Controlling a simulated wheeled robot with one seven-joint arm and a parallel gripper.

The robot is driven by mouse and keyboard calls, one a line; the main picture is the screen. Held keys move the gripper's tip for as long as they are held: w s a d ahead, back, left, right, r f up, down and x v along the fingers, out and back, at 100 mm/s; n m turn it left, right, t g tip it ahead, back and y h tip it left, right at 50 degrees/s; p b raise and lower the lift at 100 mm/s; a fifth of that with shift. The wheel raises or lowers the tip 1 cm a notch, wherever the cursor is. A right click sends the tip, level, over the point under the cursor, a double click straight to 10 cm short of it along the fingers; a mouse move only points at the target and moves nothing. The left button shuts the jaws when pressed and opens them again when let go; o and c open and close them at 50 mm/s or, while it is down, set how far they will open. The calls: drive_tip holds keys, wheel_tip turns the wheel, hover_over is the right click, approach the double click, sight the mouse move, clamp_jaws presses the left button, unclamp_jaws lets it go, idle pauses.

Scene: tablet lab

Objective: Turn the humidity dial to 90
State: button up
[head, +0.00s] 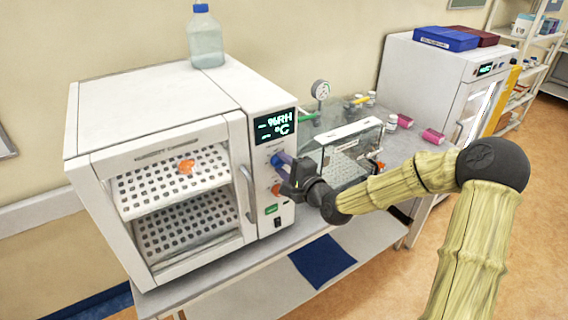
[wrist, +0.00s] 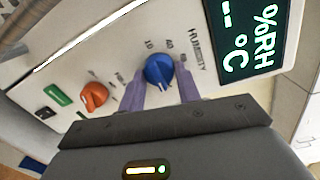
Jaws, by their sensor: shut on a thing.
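The blue humidity dial (wrist: 158,71) is on the front control panel of the white chamber (head: 150,105). The word HUMIDITY and the numbers 10 and 40 show beside it in the wrist view; a further mark is partly hidden. My gripper (wrist: 160,90) has its two purple fingers on either side of the dial and is shut on it. In the head view my gripper (head: 284,163) is at the panel and covers part of the dial. The display (head: 273,126) shows dashes with %RH and °C, no numbers.
An orange knob (wrist: 95,97) and a green switch (wrist: 56,95) sit by the dial. The chamber's door handle (head: 245,193) is left of my gripper. A clear box (head: 350,150) stands close on the right. A bottle (head: 205,40) stands on top of the chamber.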

idle(0.4)
drive_tip(key=o, duration=1)
drive_tip(key=shift+s+d, duration=0.1)
drive_tip(key=shift+b+v, duration=4.1)
drive_tip(key=shift+v, duration=4.45)
drive_tip(key=shift+f, duration=0.15)
